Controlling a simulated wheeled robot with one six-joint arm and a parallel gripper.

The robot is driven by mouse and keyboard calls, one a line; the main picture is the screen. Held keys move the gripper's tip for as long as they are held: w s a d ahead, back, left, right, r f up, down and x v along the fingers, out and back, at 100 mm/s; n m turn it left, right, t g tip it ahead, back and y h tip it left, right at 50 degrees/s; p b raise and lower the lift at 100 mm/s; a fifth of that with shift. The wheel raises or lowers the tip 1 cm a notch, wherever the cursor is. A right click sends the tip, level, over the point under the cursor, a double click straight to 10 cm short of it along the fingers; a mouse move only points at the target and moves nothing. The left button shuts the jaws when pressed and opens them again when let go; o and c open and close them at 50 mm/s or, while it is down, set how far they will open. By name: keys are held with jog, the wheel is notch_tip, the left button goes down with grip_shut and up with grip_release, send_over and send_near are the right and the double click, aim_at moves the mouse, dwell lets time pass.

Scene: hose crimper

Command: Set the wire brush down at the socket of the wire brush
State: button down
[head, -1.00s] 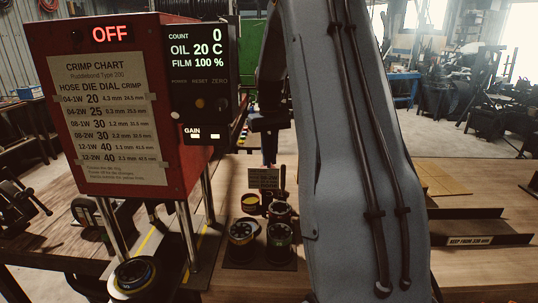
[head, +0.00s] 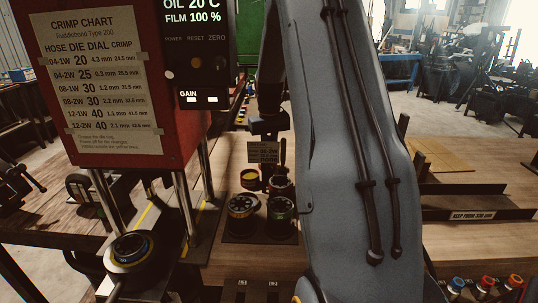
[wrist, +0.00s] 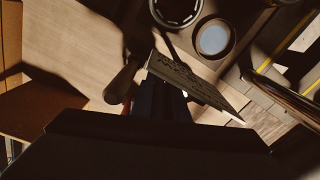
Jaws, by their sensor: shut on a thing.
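My gripper (head: 269,128) hangs in the head view just above and behind a small lettered plate. In the wrist view its jaws (wrist: 165,98) are at the lower middle, close to the plate (wrist: 195,78). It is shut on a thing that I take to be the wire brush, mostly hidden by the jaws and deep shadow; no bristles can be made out. A dark upright handle (head: 283,152) stands beside the plate, and it also shows in the wrist view (wrist: 122,83). I cannot tell which spot is the brush's socket.
Several round dies, one gold-rimmed (head: 242,206), stand on a dark mat in front of the plate. The red crimper (head: 183,147) with its posts stands to the left. Bare wood (wrist: 75,35) shows in the wrist view.

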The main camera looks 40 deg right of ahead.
aim_at(269, 136)
jog(key=shift+f, duration=0.3)
dwell(0.4)
jog(key=c, duration=1.6)
grip_release()
jog(key=shift+c, duration=0.2)
notch_tip(269, 136, up, 8)
jog(key=b, duration=0.3)
jog(key=shift+f, duration=0.15)
